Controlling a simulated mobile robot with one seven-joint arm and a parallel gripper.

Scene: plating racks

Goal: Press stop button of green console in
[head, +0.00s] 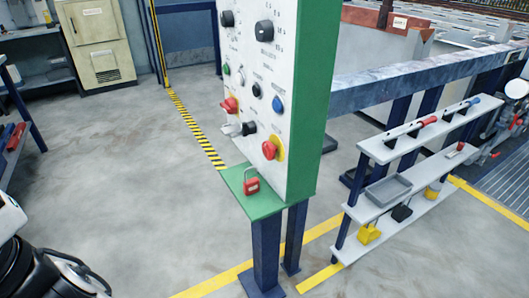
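The green console (328,100) stands in the middle on dark blue legs, with a white front panel (262,75) facing left. A red mushroom button on a yellow plate (269,150) sits low on the panel. A second red knob (230,105) with some yellow behind it sits higher at the panel's left edge. I cannot read their labels. Black knobs and green and blue buttons are also on the panel. My gripper (82,278) seems to be the dark part at the lower left, cut by the frame, well apart from the console; its fingers are unclear.
A red padlock (251,185) stands on the console's green ledge (262,205). A two-tier shelf (385,206) with tools and a grey tray is at the right. A beige cabinet (96,40) stands at the back left. The floor left of the console is clear.

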